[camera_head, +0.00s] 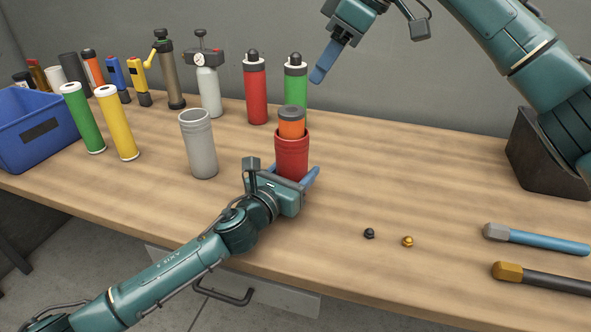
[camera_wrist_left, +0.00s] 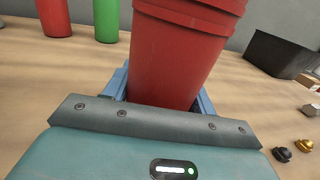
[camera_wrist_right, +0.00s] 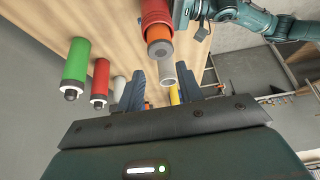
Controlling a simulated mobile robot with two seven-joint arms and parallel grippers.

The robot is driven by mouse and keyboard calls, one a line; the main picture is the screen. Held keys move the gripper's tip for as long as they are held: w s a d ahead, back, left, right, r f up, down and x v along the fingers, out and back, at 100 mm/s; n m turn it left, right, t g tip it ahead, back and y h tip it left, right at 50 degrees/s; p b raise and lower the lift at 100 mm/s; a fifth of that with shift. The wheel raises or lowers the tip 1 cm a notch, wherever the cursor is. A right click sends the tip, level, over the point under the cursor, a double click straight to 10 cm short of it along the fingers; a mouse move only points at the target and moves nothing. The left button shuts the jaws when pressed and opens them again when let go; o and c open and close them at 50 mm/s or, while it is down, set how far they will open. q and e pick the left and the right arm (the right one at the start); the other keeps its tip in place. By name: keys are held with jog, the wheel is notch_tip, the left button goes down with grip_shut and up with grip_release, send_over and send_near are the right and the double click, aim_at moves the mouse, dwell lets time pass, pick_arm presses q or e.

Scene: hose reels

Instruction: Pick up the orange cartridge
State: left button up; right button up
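An orange cartridge (camera_head: 291,129) with a grey cap stands upright in a red canister (camera_head: 292,157), its upper part showing above the rim. In the right wrist view the cartridge (camera_wrist_right: 160,34) shows cap end toward me, above the fingers. My left gripper (camera_head: 290,180) has its blue fingers on both sides of the canister's lower part; the left wrist view shows the canister (camera_wrist_left: 180,55) between them, seemingly touching both. The canister's base is hidden. My right gripper (camera_head: 322,70) hangs above and right of the cartridge, apart from it; its fingers (camera_wrist_right: 160,85) are spread with nothing gripped.
A grey open cylinder (camera_head: 198,148) stands left of the canister. Green (camera_head: 84,120) and yellow (camera_head: 117,125) tubes stand near a blue bin (camera_head: 35,130). Red (camera_head: 255,92) and green (camera_head: 295,84) bottles stand behind. Two small nuts and two tools lie right. The right-middle table is clear.

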aim_at(294, 110)
pick_arm(q)
jog(key=c, duration=0.5)
pick_arm(e)
jog(key=shift+o, duration=0.4)
jog(key=o, duration=0.4)
jog(key=shift+w+a+r+h, duration=0.2)
jog(key=shift+a+r+h, duration=0.25)
jog(key=shift+a+h, duration=0.1)
jog(key=shift+o, duration=1)
jog(key=shift+a+f, duration=0.1)
jog(key=shift+a, duration=0.05)
jog(key=shift+o, duration=0.2)
jog(key=x, duration=1.1)
jog(key=shift+s+f, duration=0.15)
jog(key=shift+f, duration=0.3)
